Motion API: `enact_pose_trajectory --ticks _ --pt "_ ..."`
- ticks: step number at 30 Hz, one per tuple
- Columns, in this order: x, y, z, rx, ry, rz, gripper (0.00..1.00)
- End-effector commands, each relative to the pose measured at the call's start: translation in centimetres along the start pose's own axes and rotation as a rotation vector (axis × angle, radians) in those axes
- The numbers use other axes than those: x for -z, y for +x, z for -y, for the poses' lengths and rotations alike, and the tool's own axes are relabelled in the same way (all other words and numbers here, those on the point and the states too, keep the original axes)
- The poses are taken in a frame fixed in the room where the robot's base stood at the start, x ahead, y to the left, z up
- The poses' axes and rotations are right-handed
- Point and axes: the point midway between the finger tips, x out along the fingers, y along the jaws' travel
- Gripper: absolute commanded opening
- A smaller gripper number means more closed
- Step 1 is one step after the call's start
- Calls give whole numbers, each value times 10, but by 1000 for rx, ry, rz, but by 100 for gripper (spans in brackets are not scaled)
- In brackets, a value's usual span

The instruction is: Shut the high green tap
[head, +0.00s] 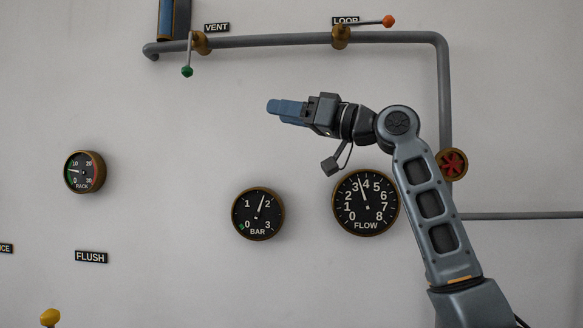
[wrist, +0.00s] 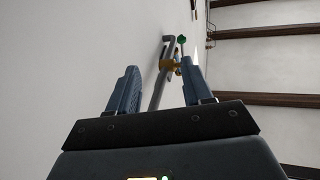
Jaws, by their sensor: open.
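The high green tap is the VENT tap, with a brass body (head: 201,43) on the upper grey pipe. Its lever ends in a green knob (head: 187,71) that hangs down and slightly left, across the pipe. The tap also shows in the wrist view, with its green knob (wrist: 181,39) small and ahead, beyond the fingers. My gripper (head: 287,111) points left in the head view, below and to the right of the tap and apart from it. In the wrist view my gripper (wrist: 160,90) has its two fingers spread, with nothing between them.
A LOOP tap with an orange knob (head: 389,21) sits on the same pipe (head: 270,41), its lever out to the right. A red handwheel (head: 453,164) is behind my arm. Wall between gripper and tap is bare.

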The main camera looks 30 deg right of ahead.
Motion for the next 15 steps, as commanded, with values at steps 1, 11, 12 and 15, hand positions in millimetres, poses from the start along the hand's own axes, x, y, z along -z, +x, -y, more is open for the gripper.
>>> enact_pose_trajectory --ticks 1,11,12,15 --pt "-11 -1 -3 -8 13 -6 50" --pt "-67 -7 -16 -63 78 -42 50" --pt "-73 -8 -17 -69 85 -45 50" --pt "-85 -9 -19 -81 98 -52 50"
